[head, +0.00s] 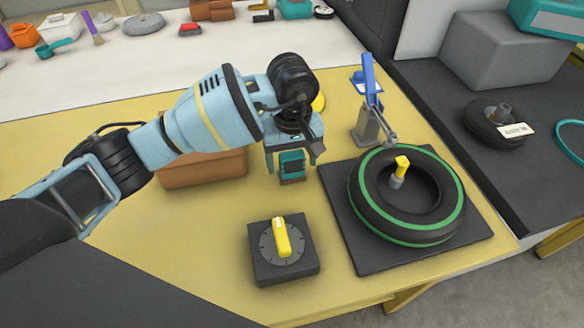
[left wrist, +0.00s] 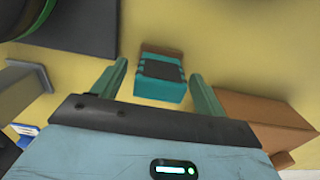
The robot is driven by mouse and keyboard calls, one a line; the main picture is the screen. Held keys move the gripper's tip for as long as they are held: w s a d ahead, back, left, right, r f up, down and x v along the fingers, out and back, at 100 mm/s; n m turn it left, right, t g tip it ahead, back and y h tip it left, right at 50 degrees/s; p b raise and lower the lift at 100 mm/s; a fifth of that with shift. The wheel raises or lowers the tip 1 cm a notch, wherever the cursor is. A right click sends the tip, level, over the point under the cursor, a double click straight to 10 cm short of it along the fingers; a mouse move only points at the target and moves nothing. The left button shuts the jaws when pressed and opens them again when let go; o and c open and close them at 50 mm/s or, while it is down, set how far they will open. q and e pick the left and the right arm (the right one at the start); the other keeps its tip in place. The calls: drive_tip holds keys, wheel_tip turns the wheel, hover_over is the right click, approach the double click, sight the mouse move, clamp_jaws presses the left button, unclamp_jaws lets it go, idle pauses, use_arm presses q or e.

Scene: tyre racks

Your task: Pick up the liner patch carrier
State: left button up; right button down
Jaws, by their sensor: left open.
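The liner patch carrier appears to be the small teal block with a dark face and a brown base (head: 291,164). It stands on the yellow tabletop in the middle of the head view. In the left wrist view the carrier (left wrist: 160,79) lies between and just beyond the fingertips. My left gripper (head: 293,154) points down over it with its fingers apart, one on each side. It also shows open in the left wrist view (left wrist: 160,66). I cannot tell whether a finger touches the carrier. My right gripper is in neither view.
A brown block (head: 203,168) is left of the carrier. A black dial box with a yellow knob (head: 283,243) stands in front. A green-ringed tyre (head: 408,228) lies on a dark mat at right, with a blue-handled grey tool (head: 369,105) behind it.

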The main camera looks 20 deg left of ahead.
sight(292, 155)
use_arm(q)
drive_tip(key=shift+f, duration=1.1)
drive_tip(key=c, duration=1.1)
drive_tip(key=shift+r, duration=0.1)
wheel_tip(292, 155, up, 10)
drive_tip(key=shift+f, duration=0.1)
